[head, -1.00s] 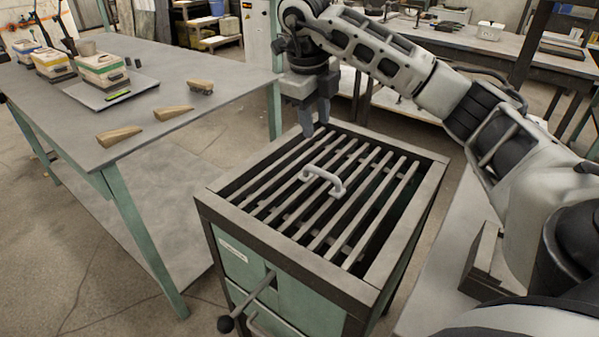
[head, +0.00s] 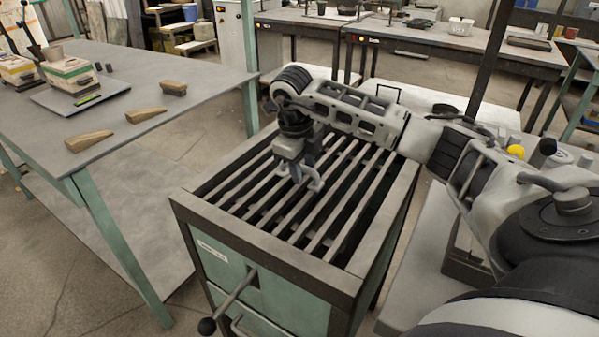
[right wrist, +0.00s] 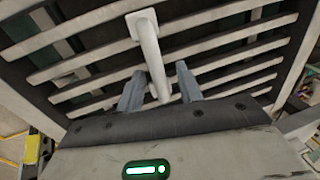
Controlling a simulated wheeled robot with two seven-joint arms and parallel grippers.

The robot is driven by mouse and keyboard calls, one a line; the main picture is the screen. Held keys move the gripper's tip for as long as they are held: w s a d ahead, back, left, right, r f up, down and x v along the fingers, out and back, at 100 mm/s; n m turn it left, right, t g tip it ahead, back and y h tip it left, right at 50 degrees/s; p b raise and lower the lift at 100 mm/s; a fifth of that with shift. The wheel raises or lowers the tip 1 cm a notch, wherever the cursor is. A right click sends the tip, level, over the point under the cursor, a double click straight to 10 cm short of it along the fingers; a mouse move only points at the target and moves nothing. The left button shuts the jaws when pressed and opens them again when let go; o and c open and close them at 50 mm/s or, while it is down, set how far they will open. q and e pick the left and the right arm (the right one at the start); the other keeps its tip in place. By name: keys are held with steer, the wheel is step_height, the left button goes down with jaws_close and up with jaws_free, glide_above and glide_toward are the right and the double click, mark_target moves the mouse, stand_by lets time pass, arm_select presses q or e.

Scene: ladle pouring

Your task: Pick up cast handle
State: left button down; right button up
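The cast handle (head: 316,182) is a pale grey U-shaped bar on the slatted top of the green-and-dark cabinet (head: 265,243). In the right wrist view the handle (right wrist: 149,48) runs from its upper foot plate down between my fingers. My right gripper (head: 297,177) is low over the handle and hides part of it in the head view. Its two fingers (right wrist: 160,86) are apart, one on each side of the bar, with gaps visible. The handle's lower end is hidden by the gripper body. My left gripper is in neither view now.
Dark gaps lie between the metal slats (head: 342,215). A lever with a black knob (head: 207,326) sticks out at the cabinet front. A grey table (head: 150,80) on the left holds wooden wedges (head: 90,141), a tray and boxes. Benches stand behind.

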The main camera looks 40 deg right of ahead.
steer(key=shift+f, duration=0.45)
steer(key=shift+c, duration=0.4)
jaws_close()
steer(key=shift+r, duration=0.15)
